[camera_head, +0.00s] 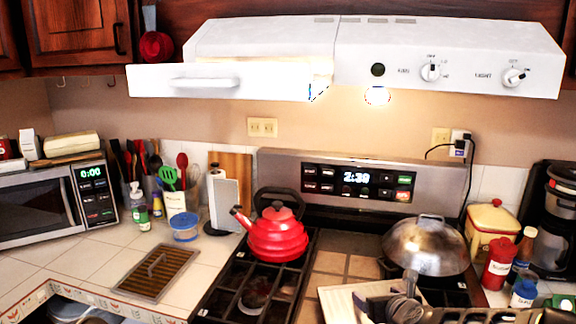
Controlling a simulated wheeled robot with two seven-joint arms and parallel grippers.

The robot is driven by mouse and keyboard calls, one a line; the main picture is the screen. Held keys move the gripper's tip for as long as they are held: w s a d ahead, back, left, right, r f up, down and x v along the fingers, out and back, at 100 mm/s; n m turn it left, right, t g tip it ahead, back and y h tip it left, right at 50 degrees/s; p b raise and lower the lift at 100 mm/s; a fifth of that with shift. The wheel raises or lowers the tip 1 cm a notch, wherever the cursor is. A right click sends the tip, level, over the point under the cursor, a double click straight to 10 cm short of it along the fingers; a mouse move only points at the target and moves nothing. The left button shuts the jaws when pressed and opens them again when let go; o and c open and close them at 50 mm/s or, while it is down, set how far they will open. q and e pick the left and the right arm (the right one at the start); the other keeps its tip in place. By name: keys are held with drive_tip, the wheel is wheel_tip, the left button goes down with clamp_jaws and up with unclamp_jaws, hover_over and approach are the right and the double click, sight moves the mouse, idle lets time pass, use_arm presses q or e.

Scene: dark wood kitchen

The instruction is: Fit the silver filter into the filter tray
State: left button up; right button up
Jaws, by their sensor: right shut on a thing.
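The silver filter (338,302) is a flat, pale panel with a raised border, low in the middle of the head view, above the stove's front. My right gripper (376,304) is shut on its right side; the lower part of the filter is cut off by the picture edge. The filter tray (148,79) is the white drawer with a handle, pulled out at the left of the range hood (270,42). The filter is well below the tray and apart from it. The inside of the tray is hidden. My left gripper is not in view.
A brown grille with a handle (130,281) lies on the left counter. A red kettle (276,238) and a domed metal lid (427,247) stand on the stove, near the filter. A microwave (30,208) is at left. The space between stove and hood is open.

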drive_tip(key=shift+s+a, duration=0.1)
drive_tip(key=shift+s, duration=0.25)
drive_tip(key=shift+m+h, duration=0.6)
drive_tip(key=shift+h, duration=0.1)
drive_tip(key=s, duration=0.2)
drive_tip(key=s+a+f, duration=0.1)
drive_tip(key=s, duration=0.5)
drive_tip(key=shift+s+a+f, duration=0.15)
drive_tip(key=shift+a+f, duration=0.05)
drive_tip(key=shift+a, duration=0.2)
drive_tip(key=shift+s+a+r, duration=0.15)
drive_tip(key=shift+s+r, duration=0.05)
drive_tip(key=shift+r, duration=0.2)
drive_tip(key=shift+w, duration=0.1)
